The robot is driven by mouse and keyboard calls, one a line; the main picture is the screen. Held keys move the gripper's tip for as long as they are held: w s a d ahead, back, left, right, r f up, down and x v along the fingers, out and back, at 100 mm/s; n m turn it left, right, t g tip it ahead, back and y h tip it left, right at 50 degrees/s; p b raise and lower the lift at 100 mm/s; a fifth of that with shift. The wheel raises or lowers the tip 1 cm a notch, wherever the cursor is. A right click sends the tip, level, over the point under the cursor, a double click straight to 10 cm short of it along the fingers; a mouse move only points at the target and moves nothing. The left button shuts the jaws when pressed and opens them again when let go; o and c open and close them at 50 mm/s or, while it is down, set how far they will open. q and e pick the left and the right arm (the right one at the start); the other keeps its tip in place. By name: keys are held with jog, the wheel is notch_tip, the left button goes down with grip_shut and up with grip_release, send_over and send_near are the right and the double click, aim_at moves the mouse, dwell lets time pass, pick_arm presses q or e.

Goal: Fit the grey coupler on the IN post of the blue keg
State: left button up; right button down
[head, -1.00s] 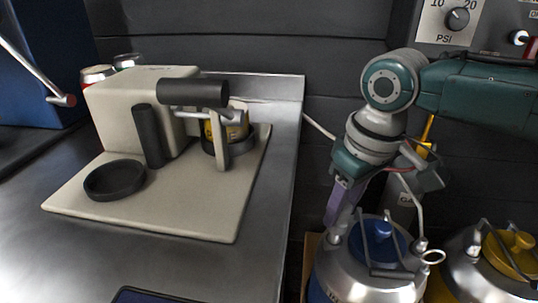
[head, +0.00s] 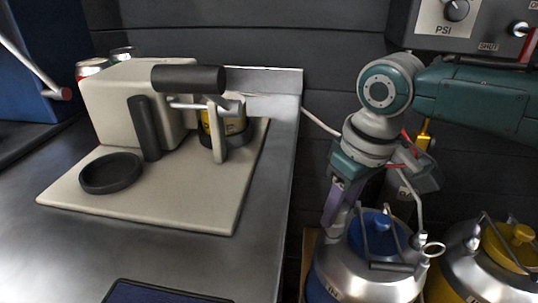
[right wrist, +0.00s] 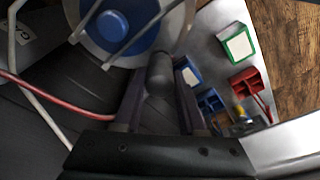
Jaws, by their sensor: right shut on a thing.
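The blue keg (head: 376,278) stands at lower right in the head view, with a blue lid (head: 376,226) and a wire handle; its top also shows in the right wrist view (right wrist: 120,28). My right gripper (head: 331,222) points down at the left side of the keg top. In the right wrist view my right gripper (right wrist: 160,92) is shut on a grey cylinder, the grey coupler (right wrist: 160,72), beside the keg's rim. The fingers hide the post below in the head view, so I cannot tell whether the coupler touches it. My left gripper is out of view.
A yellow-lidded keg (head: 490,270) stands close on the right. A steel counter (head: 262,262) on the left carries a cream machine (head: 135,95). A control box with a PSI dial (head: 457,10) is above. A red hose (right wrist: 55,100) and a pale hose (right wrist: 40,110) run near the gripper.

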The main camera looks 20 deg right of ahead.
jog(key=shift+f, duration=0.45)
dwell(1.0)
jog(key=shift+c, duration=2)
grip_release()
jog(key=shift+o, duration=0.2)
jog(key=o, duration=0.4)
jog(key=shift+c, duration=0.2)
